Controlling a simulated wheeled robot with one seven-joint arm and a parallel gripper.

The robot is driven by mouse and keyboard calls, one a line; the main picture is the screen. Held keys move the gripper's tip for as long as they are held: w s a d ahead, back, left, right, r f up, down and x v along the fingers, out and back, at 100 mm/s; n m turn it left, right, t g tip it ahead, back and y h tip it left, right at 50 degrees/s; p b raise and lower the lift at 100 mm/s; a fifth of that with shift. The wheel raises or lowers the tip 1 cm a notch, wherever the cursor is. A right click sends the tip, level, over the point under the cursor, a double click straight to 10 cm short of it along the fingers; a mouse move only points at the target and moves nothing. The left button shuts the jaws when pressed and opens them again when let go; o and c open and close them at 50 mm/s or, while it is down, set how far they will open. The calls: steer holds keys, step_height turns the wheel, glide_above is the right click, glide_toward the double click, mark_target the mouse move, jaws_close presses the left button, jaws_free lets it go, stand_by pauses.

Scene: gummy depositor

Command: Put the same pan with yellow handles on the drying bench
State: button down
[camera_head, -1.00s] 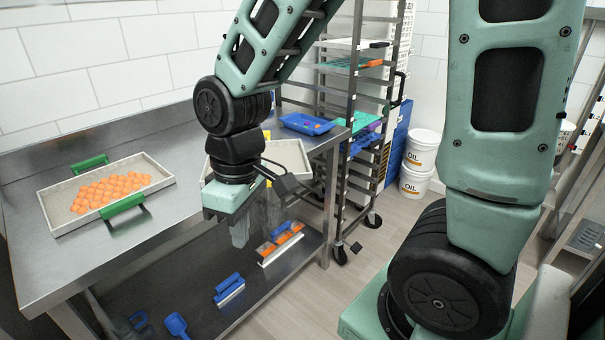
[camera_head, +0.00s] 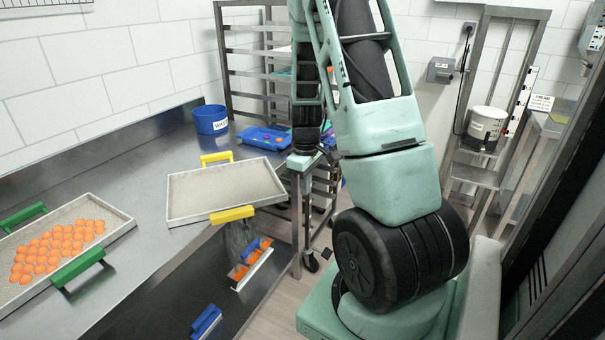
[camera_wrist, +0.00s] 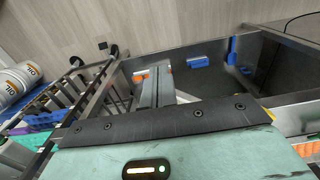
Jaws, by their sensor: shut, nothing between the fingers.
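The pan with yellow handles, a shallow pale pan (camera_head: 208,195), lies empty on the steel bench (camera_head: 145,250) in the head view. One yellow handle (camera_head: 217,158) is on its far side, the other (camera_head: 232,214) at the bench's front edge. My gripper (camera_wrist: 155,88) is shut and empty in the wrist view, pointing down past the front of the bench. In the head view my wrist is beyond the pan's right end, apart from it, and the fingers are hidden. I cannot tell which surface is called the drying bench.
A pan with green handles (camera_head: 118,220) holding several orange gummies lies left on the bench. A blue tub (camera_head: 210,119) and blue tray (camera_head: 262,138) stand behind. A rack (camera_head: 235,60) stands at the back. Blue-handled scrapers (camera_head: 206,320) lie on the lower shelf.

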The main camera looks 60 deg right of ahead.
mark_target(259, 191)
steer(key=w+f+p, duration=0.2)
steer(key=w+f, duration=0.2)
steer(key=shift+a+f, duration=0.2)
steer(key=shift+f, duration=0.1)
steer(key=w, duration=0.7)
steer(key=w+a, duration=0.1)
steer(key=w, duration=0.3)
steer(key=shift+w, duration=0.35)
